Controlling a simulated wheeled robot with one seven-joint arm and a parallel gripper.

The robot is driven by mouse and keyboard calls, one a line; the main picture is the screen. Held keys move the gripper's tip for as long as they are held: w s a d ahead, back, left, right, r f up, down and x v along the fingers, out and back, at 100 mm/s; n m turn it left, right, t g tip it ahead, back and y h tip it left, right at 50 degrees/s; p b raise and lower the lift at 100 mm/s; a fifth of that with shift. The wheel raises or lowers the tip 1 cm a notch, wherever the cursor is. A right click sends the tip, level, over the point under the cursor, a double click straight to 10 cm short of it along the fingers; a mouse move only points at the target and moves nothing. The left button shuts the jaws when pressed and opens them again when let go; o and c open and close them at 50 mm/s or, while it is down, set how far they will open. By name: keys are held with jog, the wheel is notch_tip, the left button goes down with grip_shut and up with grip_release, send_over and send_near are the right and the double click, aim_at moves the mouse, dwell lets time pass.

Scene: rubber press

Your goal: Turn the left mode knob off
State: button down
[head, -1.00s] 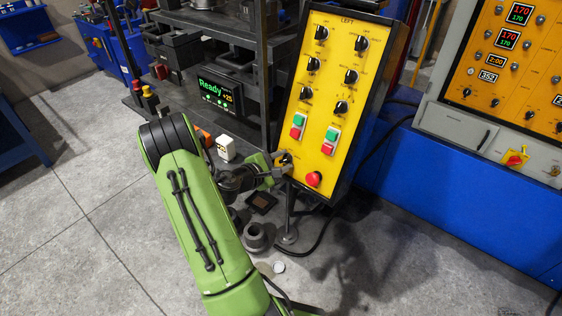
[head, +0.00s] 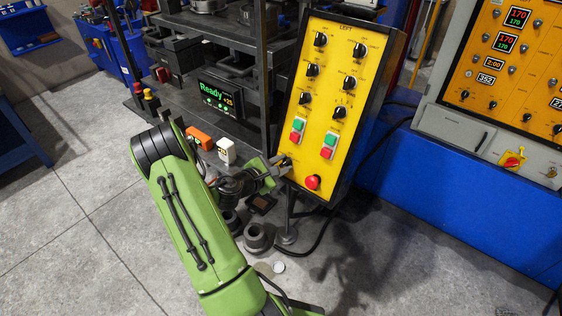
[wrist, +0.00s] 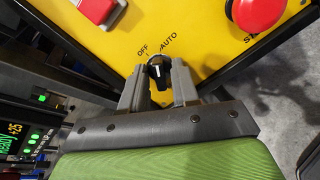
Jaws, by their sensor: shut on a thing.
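The left mode knob (wrist: 158,74) is a small black knob with a white mark, low on the yellow panel marked LEFT (head: 338,110). OFF and AUTO are printed above it in the wrist view. Its white mark points up near the OFF side, but I cannot tell whether it lines up exactly with OFF. My gripper (wrist: 159,80) is shut on the knob, with one grey finger on each side. In the head view my gripper (head: 282,167) is at the panel's lower left corner and hides most of the knob.
A red push button (head: 313,182) is just right of the knob. Green and red buttons (head: 297,131) are above it. A press with a Ready display (head: 217,88) stands to the left. Round metal parts (head: 256,236) lie on the floor below.

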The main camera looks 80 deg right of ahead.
jog(key=n+p, duration=0.3)
jog(key=n, duration=0.1)
jog(key=shift+r+p, duration=0.1)
jog(key=shift+p, duration=0.25)
jog(key=shift+n+t+p, duration=0.3)
jog(key=shift+n+p, duration=0.75)
jog(key=shift+n, duration=0.45)
jog(key=c, duration=1.2)
grip_release()
jog(key=shift+a, duration=0.15)
jog(key=v, duration=1.5)
jog(key=shift+w+a+f, duration=0.15)
jog(key=shift+a+f, duration=0.1)
jog(key=shift+a, duration=0.05)
